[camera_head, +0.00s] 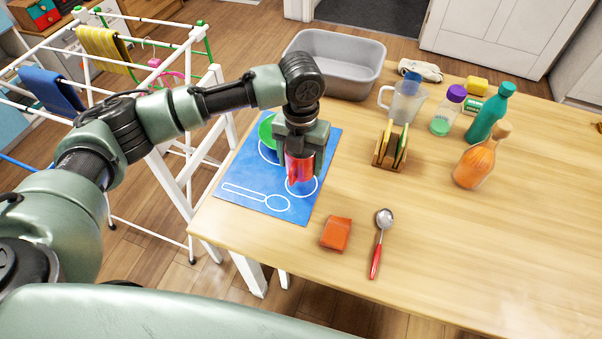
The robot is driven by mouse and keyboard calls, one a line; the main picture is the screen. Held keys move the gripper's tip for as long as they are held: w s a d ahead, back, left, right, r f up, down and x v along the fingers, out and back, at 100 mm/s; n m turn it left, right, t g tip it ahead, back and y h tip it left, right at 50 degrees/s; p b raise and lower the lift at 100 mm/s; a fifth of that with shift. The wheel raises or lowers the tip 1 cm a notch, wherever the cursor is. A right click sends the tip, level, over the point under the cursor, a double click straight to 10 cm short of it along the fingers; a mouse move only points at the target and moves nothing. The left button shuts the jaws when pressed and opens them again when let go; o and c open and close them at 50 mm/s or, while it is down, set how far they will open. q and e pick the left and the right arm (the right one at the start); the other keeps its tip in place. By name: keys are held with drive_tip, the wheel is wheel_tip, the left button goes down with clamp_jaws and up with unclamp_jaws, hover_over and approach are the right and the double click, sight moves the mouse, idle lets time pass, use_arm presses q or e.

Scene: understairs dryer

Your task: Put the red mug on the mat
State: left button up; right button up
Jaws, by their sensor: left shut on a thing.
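The red mug (299,168) is at the right part of the blue mat (241,182). My left gripper (300,156) points down and is shut on the mug. The mug is over or on a white circle outline drawn on the mat; I cannot tell whether its base touches the mat. The gripper hides the mug's upper part. A green bowl or plate (266,132) is on the mat behind the gripper. The mat also has a spoon-shaped outline that is bare. My right gripper is not in view.
A spoon with a red handle (377,250) and an orange-red block (336,234) lie near the table's front edge. A grey basin (338,84), a pitcher, a wooden rack (391,152) and several bottles stand farther back. A drying rack is left of the table (450,270).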

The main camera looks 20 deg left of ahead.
sight(301, 184)
use_arm(q)
drive_tip(key=shift+f, duration=2.75)
drive_tip(key=shift+f, duration=0.1)
drive_tip(key=o, duration=1.7)
wheel_tip(301, 184, up, 12)
drive_tip(key=shift+r, duration=0.15)
